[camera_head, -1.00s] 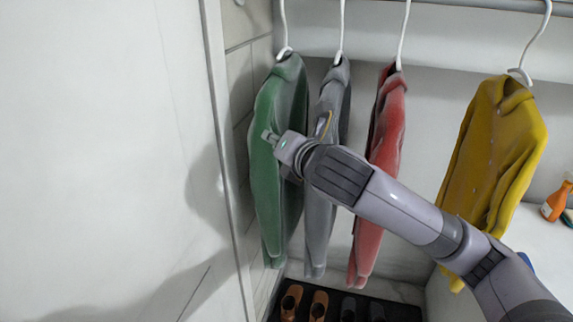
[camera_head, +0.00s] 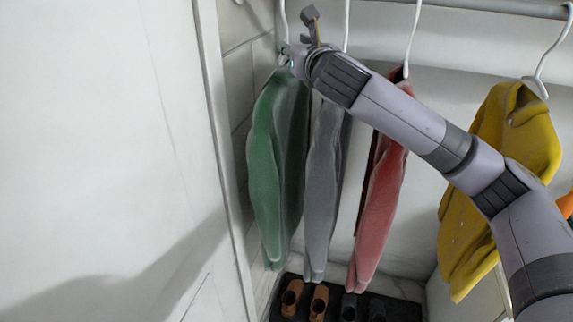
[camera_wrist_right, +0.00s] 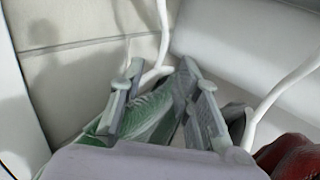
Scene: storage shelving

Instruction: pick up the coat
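Several coats hang from white hangers: a green coat (camera_head: 277,165), a grey coat (camera_head: 324,190), a red coat (camera_head: 381,210) and a yellow coat (camera_head: 475,240). The task does not say which coat is meant. My right gripper (camera_head: 298,36) is at the top of the green coat, by its hanger hook. In the right wrist view its two fingers (camera_wrist_right: 160,95) are spread apart. The green coat's collar (camera_wrist_right: 148,112) and a white hanger hook (camera_wrist_right: 154,74) show between or just behind them; contact cannot be told. My left gripper is not in view.
A rail (camera_head: 475,8) runs along the top. A white panel (camera_head: 100,140) closes off the left side. Brown and dark shoes (camera_head: 318,303) stand on a dark tray below. An orange object (camera_head: 566,205) shows at the right edge.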

